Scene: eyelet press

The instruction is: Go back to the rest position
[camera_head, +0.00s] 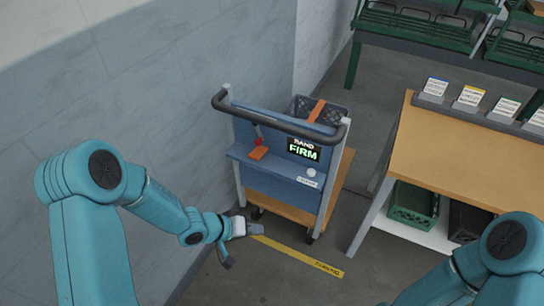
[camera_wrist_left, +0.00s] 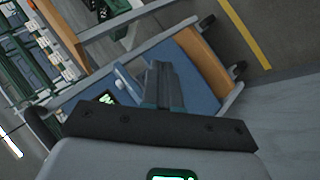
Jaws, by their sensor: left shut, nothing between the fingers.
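My left arm reaches in from the left, and my left gripper (camera_head: 258,228) is in front of the lower left of the blue cart (camera_head: 290,186). The gripper is shut and empty. Its closed fingers show in the left wrist view (camera_wrist_left: 162,85), with the cart's blue panel (camera_wrist_left: 196,84) behind them. I cannot tell whether the fingers touch the cart. Part of my right arm shows at the bottom right; its gripper is out of frame.
A wooden table (camera_head: 470,160) stands at right. A yellow strip (camera_head: 298,256) marks the floor. A grey wall (camera_head: 200,90) is at left.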

